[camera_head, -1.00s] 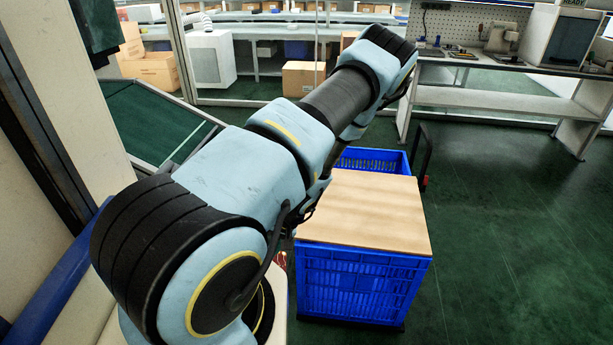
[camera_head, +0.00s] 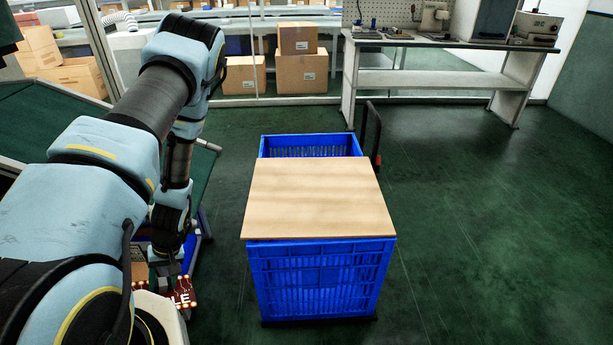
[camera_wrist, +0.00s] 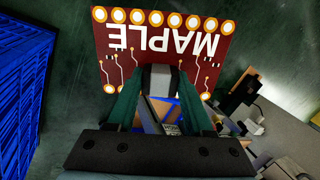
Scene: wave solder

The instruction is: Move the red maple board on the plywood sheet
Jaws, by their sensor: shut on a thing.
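My gripper (camera_wrist: 160,95) is shut on the red maple board (camera_wrist: 215,68), a dark red board with white "MAPLE" lettering and gold-ringed holes along its edge. In the head view the board (camera_head: 183,293) shows at lower left below my wrist, partly hidden by my arm. It is held in the air, left of the blue crate. The plywood sheet (camera_head: 318,195) lies flat over the front part of the blue crate (camera_head: 320,283). Its visible top is bare. The board and sheet are apart.
The crate's back part (camera_head: 312,147) is uncovered, with a dark cart handle (camera_head: 371,135) beside it. A dark green sloped panel (camera_head: 45,130) stands at left. A workbench (camera_head: 430,80) and cardboard boxes (camera_head: 302,72) are at the back. The floor to the right is clear.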

